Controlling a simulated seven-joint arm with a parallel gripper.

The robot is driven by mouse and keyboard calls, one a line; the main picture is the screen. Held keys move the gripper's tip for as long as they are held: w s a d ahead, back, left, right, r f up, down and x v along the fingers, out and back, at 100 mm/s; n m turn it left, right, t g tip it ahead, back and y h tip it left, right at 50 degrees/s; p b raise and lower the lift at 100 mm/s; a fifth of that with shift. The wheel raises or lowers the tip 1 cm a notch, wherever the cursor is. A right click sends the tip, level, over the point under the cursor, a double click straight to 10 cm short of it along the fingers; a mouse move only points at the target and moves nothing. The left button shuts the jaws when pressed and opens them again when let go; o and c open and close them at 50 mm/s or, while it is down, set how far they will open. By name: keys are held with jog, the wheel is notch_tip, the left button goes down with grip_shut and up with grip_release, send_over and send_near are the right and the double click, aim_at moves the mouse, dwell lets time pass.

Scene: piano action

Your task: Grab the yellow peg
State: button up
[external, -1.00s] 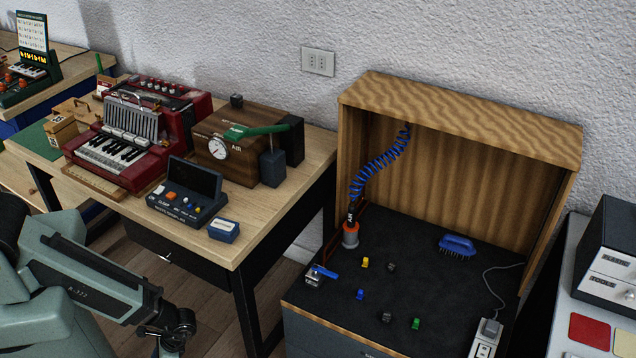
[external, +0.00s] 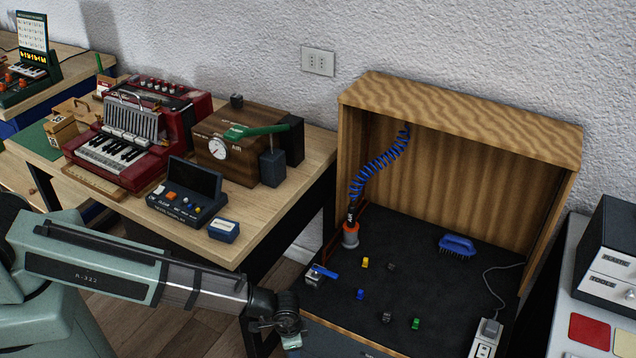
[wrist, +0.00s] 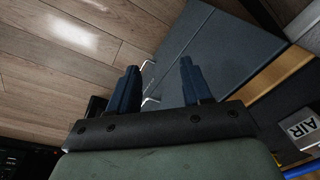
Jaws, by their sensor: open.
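The small yellow peg (external: 365,262) sits on the dark mat (external: 440,285) inside the wooden booth, right of the orange-and-grey air nozzle holder. In the external view my arm's end is low, in front of the booth's left front corner, well away from the peg; the fingers are hardly visible there. In the wrist view my gripper (wrist: 156,85) shows two dark blue fingers spread apart with nothing between them. Below them are the wooden floor and the grey cabinet front.
Blue (external: 360,294), green (external: 416,323) and dark pegs lie on the mat near the yellow one. A blue brush (external: 457,245) lies farther back. The nozzle holder (external: 350,235) and a blue-handled valve (external: 318,275) stand at the left edge. The wooden booth (external: 460,110) has walls and a roof.

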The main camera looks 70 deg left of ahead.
jog(key=w+a+r+n, duration=0.1)
jog(key=w+r, duration=0.1)
jog(key=w, duration=0.3)
jog(key=w+a+r+n, duration=0.1)
jog(key=w+r, duration=0.2)
jog(key=w, duration=0.3)
jog(key=w+a+r+n, duration=0.2)
jog(key=w, duration=0.3)
jog(key=shift+w+a+r+t, duration=0.1)
jog(key=shift+w+r+t, duration=0.05)
jog(key=shift+r+t, duration=0.15)
jog(key=w+a+r+n, duration=0.4)
jog(key=w+a, duration=0.3)
notch_tip(320, 180, up, 7)
jog(key=n+g+h, duration=0.1)
jog(key=n, duration=0.3)
send_over(365, 262)
jog(key=a, duration=0.1)
jog(key=f, duration=1.3)
jog(key=shift+w+a+f, duration=0.15)
jog(key=shift+w+f, duration=0.15)
jog(key=shift+w, duration=0.1)
grip_shut()
